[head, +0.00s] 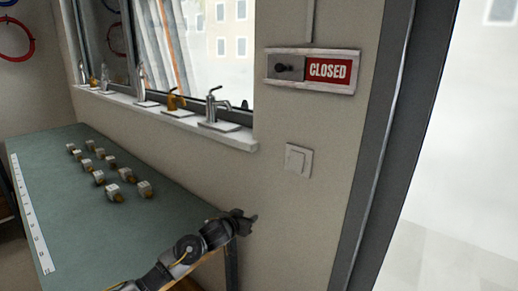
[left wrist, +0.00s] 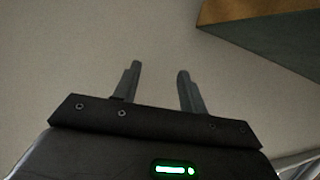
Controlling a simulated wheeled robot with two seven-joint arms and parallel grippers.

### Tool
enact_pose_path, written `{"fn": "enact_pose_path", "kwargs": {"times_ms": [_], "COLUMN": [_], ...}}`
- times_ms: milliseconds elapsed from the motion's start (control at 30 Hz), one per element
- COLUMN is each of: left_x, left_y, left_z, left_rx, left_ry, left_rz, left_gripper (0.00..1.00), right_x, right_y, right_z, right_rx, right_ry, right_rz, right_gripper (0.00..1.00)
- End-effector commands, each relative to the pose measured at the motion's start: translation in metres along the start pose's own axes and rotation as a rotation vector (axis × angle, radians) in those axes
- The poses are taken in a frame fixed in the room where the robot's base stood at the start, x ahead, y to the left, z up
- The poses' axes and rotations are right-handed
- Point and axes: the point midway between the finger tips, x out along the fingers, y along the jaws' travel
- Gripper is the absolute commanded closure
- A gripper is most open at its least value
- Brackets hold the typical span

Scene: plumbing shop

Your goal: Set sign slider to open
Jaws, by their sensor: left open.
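The sign (head: 311,70) is mounted on the wall between the window and the door frame. Its red panel at the right reads "CLOSED". A dark slider knob (head: 283,68) sits at the left on a grey plate. My left gripper (head: 252,217) is below the sign and to its left, near the table's right corner, apart from the sign. In the left wrist view its two fingers (left wrist: 158,80) are spread with nothing between them, facing bare wall. My right gripper is not in view.
A light switch (head: 298,160) is on the wall below the sign. The green-topped table (head: 70,215) holds several small fittings. Several taps stand on the window sill (head: 180,120). A dark door frame (head: 375,150) stands at right. The wall around the sign is mostly clear.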

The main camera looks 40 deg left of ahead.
Motion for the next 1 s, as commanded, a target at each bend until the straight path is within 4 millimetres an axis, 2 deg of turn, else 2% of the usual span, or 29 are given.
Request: {"fn": "enact_pose_path", "kwargs": {"times_ms": [33, 67, 100, 133, 200, 300, 400, 533, 600, 700, 867, 1000], "left_x": [-0.024, -0.039, -0.061, -0.078, -0.119, -0.168, -0.214, -0.254, -0.269, -0.279, -0.282, -0.27], "left_y": [0.007, 0.013, 0.021, 0.027, 0.043, 0.053, 0.064, 0.071, 0.071, 0.072, 0.072, 0.078], "left_z": [-0.068, -0.102, -0.144, -0.173, -0.228, -0.293, -0.338, -0.37, -0.38, -0.387, -0.394, -0.402], "left_rx": [0.007, 0.005, 0.005, 0.006, 0.013, 0.014, 0.021, 0.025, 0.024, 0.021, 0.017, 0.018], "left_ry": [0.1, 0.152, 0.22, 0.268, 0.37, 0.501, 0.604, 0.686, 0.716, 0.738, 0.75, 0.741], "left_rz": [0.016, 0.025, 0.038, 0.049, 0.076, 0.116, 0.159, 0.197, 0.204, 0.208, 0.205, 0.209], "left_gripper": [0.58, 0.58, 0.58, 0.58, 0.58, 0.58, 0.58, 0.58, 0.58, 0.58, 0.58, 0.58], "right_x": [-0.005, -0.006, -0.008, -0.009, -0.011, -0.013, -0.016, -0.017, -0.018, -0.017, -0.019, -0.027], "right_y": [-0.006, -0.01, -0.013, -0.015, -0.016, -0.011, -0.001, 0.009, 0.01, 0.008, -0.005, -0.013], "right_z": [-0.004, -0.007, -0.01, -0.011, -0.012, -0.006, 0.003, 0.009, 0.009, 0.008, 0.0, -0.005], "right_rx": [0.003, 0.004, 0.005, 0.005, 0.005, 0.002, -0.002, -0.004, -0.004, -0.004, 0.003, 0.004], "right_ry": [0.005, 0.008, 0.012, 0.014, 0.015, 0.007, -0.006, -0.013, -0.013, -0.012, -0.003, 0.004], "right_rz": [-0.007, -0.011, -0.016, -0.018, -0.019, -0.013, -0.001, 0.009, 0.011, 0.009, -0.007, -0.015], "right_gripper": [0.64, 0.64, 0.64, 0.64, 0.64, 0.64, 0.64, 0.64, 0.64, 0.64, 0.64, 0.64]}}
